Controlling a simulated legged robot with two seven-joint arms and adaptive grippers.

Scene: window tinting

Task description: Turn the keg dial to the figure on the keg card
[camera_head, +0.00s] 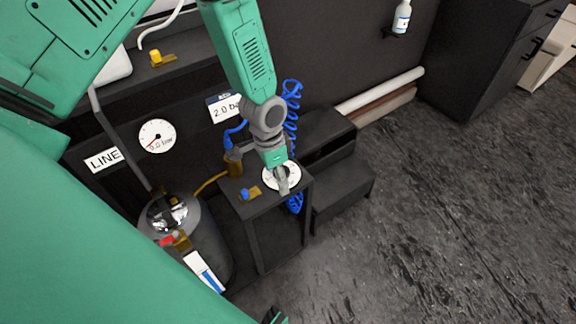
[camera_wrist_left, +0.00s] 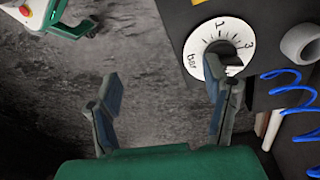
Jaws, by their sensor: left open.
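The keg dial is a white ring (camera_head: 270,185) with a dark centre, set on top of a small black stand. My left gripper (camera_head: 283,186) is over the dial in the head view. In the left wrist view the gripper (camera_wrist_left: 162,85) is open and empty, its right finger overlapping the dial's edge.
A grey keg (camera_head: 212,242) stands left of the stand (camera_head: 258,208). A blue knob (camera_head: 245,193) sits beside the dial. A round gauge (camera_head: 157,136) and a "LINE" card (camera_head: 104,160) are on the panel. A blue coiled hose (camera_head: 291,100) hangs behind. The floor to the right is clear.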

